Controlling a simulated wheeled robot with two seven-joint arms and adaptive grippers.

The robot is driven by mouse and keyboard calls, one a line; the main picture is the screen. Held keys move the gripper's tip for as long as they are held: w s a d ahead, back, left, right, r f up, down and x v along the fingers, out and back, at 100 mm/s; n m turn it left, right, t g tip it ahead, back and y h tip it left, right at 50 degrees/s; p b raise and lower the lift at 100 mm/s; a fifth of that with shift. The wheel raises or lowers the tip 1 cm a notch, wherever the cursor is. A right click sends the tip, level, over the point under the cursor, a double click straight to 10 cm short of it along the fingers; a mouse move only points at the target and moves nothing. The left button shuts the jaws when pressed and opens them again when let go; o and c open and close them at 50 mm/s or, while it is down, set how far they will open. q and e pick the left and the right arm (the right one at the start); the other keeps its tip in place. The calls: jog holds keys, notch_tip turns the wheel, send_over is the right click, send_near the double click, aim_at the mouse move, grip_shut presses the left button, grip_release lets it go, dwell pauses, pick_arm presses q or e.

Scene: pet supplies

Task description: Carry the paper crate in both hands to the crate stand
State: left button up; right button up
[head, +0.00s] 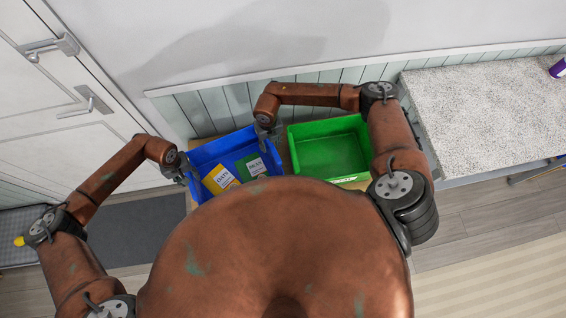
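A blue crate (207,151), which I take to be the paper crate, sits in front of my body and holds a yellow packet (219,179) and a green packet (252,166). My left gripper (187,177) is at the crate's left wall. My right gripper (264,143) is at its right wall, near the back corner. Both appear to touch or overlap the rim; the fingers are too small and dark to tell whether they are closed on it. My body hides the crate's near side.
An empty green crate (330,151) stands just right of the blue one. A wooden surface (285,158) shows between them. A speckled counter (480,110) with a purple item (558,68) is at the right. A white door (75,100) and dark mat (130,228) are at the left.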

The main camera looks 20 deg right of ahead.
pick_arm(q)
jog(key=shift+r, duration=0.15)
pick_arm(e)
jog(key=shift+r, duration=0.2)
pick_arm(q)
notch_tip(320, 180, up, 12)
pick_arm(e)
notch_tip(320, 180, up, 12)
jog(key=shift+f, duration=0.2)
dwell(0.6)
pick_arm(q)
jog(key=shift+w, duration=0.1)
pick_arm(e)
jog(key=shift+w, duration=0.1)
jog(key=shift+r, duration=0.1)
